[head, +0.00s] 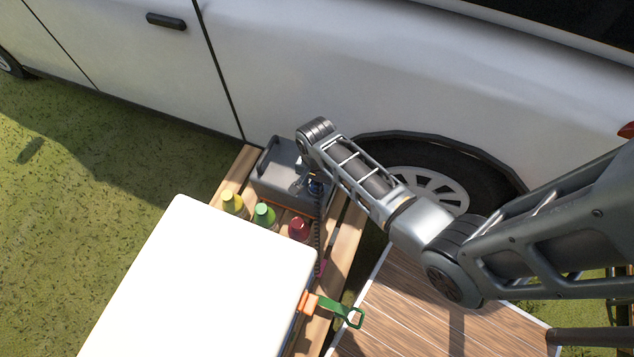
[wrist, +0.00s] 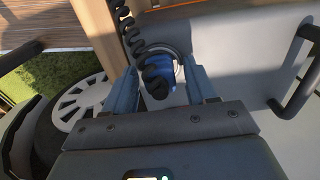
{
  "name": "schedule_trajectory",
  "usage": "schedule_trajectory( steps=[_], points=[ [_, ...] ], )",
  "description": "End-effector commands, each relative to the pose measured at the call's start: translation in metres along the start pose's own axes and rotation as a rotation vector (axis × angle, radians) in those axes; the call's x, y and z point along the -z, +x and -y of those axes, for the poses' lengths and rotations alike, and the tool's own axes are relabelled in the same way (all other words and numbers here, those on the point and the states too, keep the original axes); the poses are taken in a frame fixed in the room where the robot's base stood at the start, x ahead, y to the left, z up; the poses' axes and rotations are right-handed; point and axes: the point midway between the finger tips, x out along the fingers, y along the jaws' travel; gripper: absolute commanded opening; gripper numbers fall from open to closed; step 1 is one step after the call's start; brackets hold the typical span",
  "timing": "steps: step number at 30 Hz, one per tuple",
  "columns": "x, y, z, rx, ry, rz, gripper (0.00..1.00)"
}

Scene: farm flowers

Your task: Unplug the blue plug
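The blue plug (wrist: 180,78) has a coiled black cable running from it toward the top left in the wrist view. It sits at a grey box (wrist: 235,60); the cable hides part of it. In the head view the grey box (head: 280,166) stands on a wooden pallet beside the car, and a little blue of the plug (head: 316,187) shows. My gripper (wrist: 162,72) is open, with one finger on each side of the plug. Contact between the fingers and the plug cannot be made out. In the head view my wrist hides most of the gripper.
Yellow (head: 233,202), green (head: 265,214) and red (head: 298,228) bottles stand close in front of the grey box.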

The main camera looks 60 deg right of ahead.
Motion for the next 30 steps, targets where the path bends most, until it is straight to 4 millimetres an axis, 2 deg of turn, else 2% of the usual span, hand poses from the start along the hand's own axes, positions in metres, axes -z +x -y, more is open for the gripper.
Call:
schedule_trajectory(
  steps=[2,17,30],
  points=[
    [0.0000,0.0000,-0.0001,0.000,0.000,0.000,0.48],
    [-0.0001,0.0001,-0.0002,0.000,0.000,0.000,0.01],
    [-0.0001,-0.0066,-0.0001,0.000,0.000,0.000,0.00]
  ],
)
